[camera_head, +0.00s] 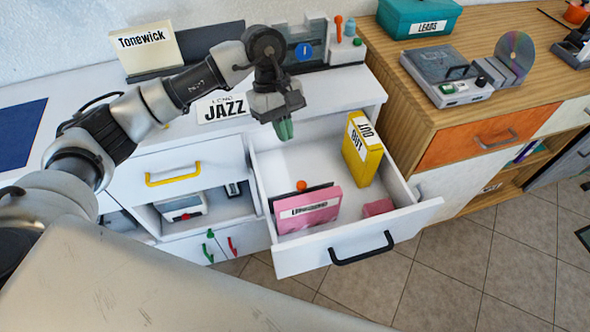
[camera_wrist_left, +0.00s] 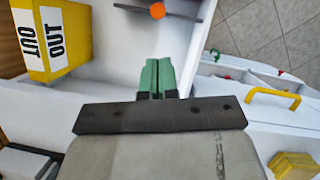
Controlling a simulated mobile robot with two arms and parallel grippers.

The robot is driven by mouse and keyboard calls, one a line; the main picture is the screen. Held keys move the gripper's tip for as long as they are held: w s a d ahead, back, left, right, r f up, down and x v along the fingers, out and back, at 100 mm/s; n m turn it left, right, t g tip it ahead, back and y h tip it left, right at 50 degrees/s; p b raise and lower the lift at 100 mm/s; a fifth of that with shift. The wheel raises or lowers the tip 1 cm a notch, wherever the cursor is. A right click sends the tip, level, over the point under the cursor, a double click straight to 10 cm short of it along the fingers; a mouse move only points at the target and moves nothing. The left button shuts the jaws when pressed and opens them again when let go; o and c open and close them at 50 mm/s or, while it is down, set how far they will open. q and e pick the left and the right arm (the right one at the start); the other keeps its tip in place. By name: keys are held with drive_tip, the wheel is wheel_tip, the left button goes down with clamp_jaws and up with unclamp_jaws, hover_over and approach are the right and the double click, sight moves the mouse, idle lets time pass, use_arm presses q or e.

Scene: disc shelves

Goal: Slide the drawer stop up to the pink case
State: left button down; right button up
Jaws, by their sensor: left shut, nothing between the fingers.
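The drawer stop, a dark plate with an orange knob (camera_head: 301,186), stands across the left part of the open white drawer (camera_head: 424,207). Its orange knob also shows at the top of the left wrist view (camera_wrist_left: 157,11). The pink case (camera_head: 308,211) stands upright with a white label just in front of the stop, toward the drawer front; I cannot tell whether they touch. My left gripper (camera_head: 285,130), with green fingers, is shut and empty above the back of the drawer, apart from the stop. Its fingers point into the drawer in the left wrist view (camera_wrist_left: 158,76).
A yellow case (camera_head: 361,149) labelled OUT stands at the drawer's right side. A small pink block (camera_head: 378,207) lies near the front right. The drawer floor between the yellow case and the stop is clear. A JAZZ sign (camera_head: 221,108) is on the white counter behind.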

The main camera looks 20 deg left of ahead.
sight(298, 185)
use_arm(q)
drive_tip(key=p+x, duration=0.1)
drive_tip(key=x, duration=0.8)
drive_tip(key=shift+f, duration=0.35)
use_arm(e)
drive_tip(key=shift+a+r, duration=0.5)
use_arm(q)
drive_tip(key=shift+s+d, duration=0.1)
drive_tip(key=shift+s, duration=0.1)
use_arm(e)
drive_tip(key=shift+d, duration=0.1)
use_arm(q)
drive_tip(key=shift+s+d+b, duration=0.5)
drive_tip(key=shift+s+d, duration=0.1)
drive_tip(key=shift+s, duration=0.3)
use_arm(e)
drive_tip(key=shift+f, duration=0.5)
use_arm(q)
drive_tip(key=shift+r, duration=0.1)
